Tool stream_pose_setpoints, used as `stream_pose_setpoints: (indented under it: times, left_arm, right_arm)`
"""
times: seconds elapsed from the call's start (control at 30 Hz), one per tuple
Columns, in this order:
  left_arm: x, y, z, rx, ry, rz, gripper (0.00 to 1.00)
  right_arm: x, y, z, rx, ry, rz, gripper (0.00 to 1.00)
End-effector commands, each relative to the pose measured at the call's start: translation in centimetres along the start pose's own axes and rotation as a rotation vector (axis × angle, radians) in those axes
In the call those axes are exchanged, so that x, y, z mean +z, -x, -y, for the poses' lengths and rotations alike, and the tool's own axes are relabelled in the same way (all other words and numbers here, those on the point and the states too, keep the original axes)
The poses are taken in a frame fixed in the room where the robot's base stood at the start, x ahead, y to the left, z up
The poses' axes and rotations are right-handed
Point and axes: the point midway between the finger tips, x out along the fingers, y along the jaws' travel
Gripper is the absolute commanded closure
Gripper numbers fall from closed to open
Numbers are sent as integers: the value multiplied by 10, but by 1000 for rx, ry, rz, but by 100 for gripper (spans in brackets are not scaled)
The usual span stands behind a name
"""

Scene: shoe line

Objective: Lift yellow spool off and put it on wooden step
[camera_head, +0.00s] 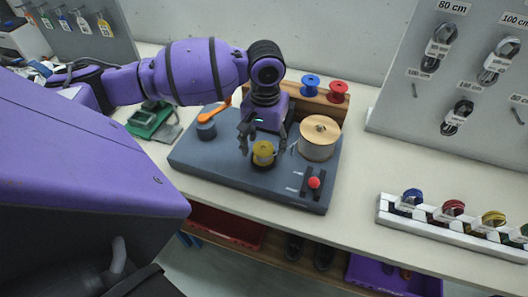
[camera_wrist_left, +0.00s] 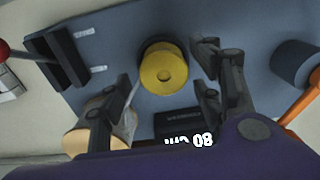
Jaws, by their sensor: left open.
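The yellow spool (camera_head: 263,152) stands on the grey base board (camera_head: 215,168), and a pale thread runs from its side. It also shows in the left wrist view (camera_wrist_left: 163,70), seen from above. My left gripper (camera_head: 262,146) is open above the spool; in the wrist view its fingers (camera_wrist_left: 163,85) lie on either side of the spool's near edge, with gaps. The wooden step (camera_head: 331,107) is at the back of the board, bearing a blue spool (camera_head: 311,85) and a red spool (camera_head: 338,91). My right gripper is not in view.
A large wooden spool (camera_head: 319,138) stands right of the yellow one. A red-knobbed lever (camera_head: 314,183) is at the board's front right, and an orange arm on a grey post (camera_head: 206,129) at its left. A white rack with colored spools (camera_head: 450,226) is further right.

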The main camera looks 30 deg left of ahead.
Motion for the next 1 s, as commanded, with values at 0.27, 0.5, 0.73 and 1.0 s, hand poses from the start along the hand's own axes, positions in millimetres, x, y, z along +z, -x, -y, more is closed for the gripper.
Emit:
stream_pose_setpoints:
  times: [0.27,0.5,0.73,1.0]
  left_arm:
    - [0,-23,0,0,0,-2,41]
    - [0,-22,0,0,0,-2,59]
    - [0,-22,0,0,-1,-2,89]
    - [-1,-21,0,0,-1,-2,96]
  right_arm:
    - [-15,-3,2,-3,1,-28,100]
    - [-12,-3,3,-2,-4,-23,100]
    - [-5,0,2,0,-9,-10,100]
    - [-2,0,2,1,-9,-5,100]
